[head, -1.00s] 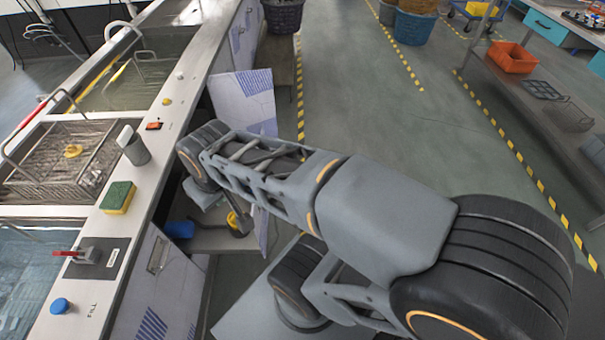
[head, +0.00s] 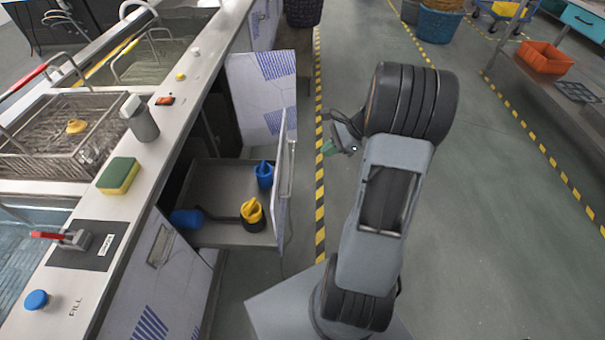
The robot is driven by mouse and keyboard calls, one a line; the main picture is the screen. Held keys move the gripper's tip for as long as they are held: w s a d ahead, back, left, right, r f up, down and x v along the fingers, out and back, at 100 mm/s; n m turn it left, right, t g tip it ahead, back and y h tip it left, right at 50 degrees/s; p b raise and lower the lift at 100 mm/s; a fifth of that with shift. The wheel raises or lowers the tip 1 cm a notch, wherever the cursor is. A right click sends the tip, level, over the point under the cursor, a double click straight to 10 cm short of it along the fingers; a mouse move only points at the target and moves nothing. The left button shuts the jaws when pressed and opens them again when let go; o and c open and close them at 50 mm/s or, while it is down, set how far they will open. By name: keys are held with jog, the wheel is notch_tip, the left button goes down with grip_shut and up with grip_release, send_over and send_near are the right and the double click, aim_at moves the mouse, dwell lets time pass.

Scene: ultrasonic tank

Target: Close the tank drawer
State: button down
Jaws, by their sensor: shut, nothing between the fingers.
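The tank drawer (head: 222,172) stands open, pulled out to the right from under the counter. Its front panel (head: 284,185) is white with blue marks and has an upright bar handle (head: 292,165). Inside lie a blue cylinder (head: 187,218), a yellow-topped dark part (head: 252,214) and a blue part (head: 264,174). My gripper (head: 329,143) is in the aisle, right of the drawer front and apart from it. It is small and partly hidden by my arm, and is shut and empty.
An open cabinet door (head: 263,100) stands just behind the drawer. The counter (head: 150,165) on the left holds a sponge (head: 119,175), a grey cup (head: 141,118) and a red-handled lever (head: 65,238). The aisle floor (head: 480,220) on the right is clear.

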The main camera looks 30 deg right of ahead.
jog(key=d+f+m+t+b, duration=0.1)
jog(key=d+f+m+t, duration=0.15)
jog(key=f, duration=0.25)
jog(key=w+a+f+b, duration=0.1)
jog(key=w+a+f, duration=0.3)
jog(key=w+a, duration=0.2)
jog(key=shift+a+f+g+y+b, duration=0.3)
jog(key=shift+a+f+g+y, duration=0.15)
jog(key=shift+a, duration=0.75)
jog(key=shift+m, duration=0.25)
